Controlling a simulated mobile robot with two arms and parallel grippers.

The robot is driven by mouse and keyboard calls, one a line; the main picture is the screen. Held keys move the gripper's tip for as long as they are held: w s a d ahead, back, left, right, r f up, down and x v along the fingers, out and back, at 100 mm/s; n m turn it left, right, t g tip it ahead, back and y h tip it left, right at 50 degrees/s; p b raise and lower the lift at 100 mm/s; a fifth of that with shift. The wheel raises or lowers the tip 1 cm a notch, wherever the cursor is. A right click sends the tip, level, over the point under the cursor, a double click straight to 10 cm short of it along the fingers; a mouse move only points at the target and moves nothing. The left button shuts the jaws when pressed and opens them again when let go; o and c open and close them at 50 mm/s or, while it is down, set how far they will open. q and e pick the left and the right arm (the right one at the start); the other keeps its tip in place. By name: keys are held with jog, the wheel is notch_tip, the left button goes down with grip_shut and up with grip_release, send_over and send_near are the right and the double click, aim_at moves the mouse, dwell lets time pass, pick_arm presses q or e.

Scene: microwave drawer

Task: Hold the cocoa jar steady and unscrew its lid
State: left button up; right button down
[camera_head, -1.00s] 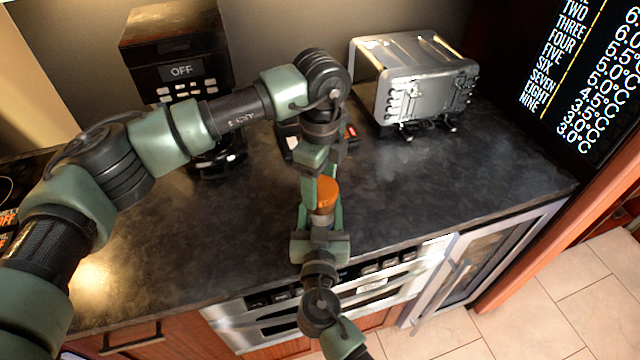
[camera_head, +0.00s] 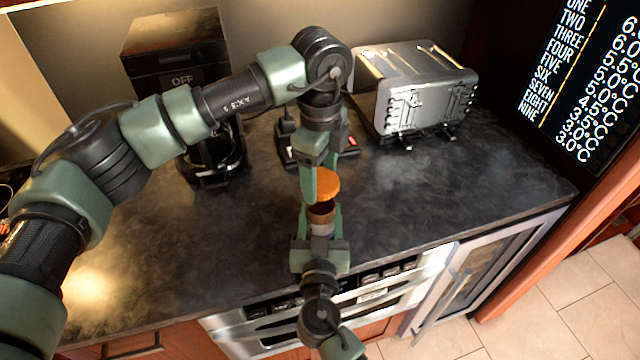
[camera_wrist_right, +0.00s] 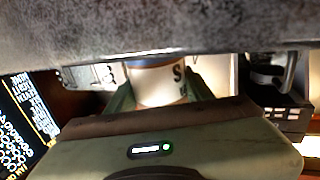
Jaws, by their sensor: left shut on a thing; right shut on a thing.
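The cocoa jar (camera_head: 321,217) stands over the counter, its brown open top showing in the head view. My right gripper (camera_head: 321,222) comes from the front edge and is shut around the jar. In the right wrist view the jar (camera_wrist_right: 157,84) shows a pale body with dark lettering and a blue band, between green fingers. The orange lid (camera_head: 327,186) is apart from the jar, just above and behind its mouth. My left gripper (camera_head: 322,184) comes down from above and is shut on the lid; one finger is partly hidden by it.
A silver toaster (camera_head: 418,95) stands at the back right. A dark coffee machine (camera_head: 178,60) stands at the back left. A black device (camera_head: 289,150) sits behind my left gripper. The dark counter (camera_head: 440,195) is clear on the right.

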jog(key=c, duration=0.5)
grip_release()
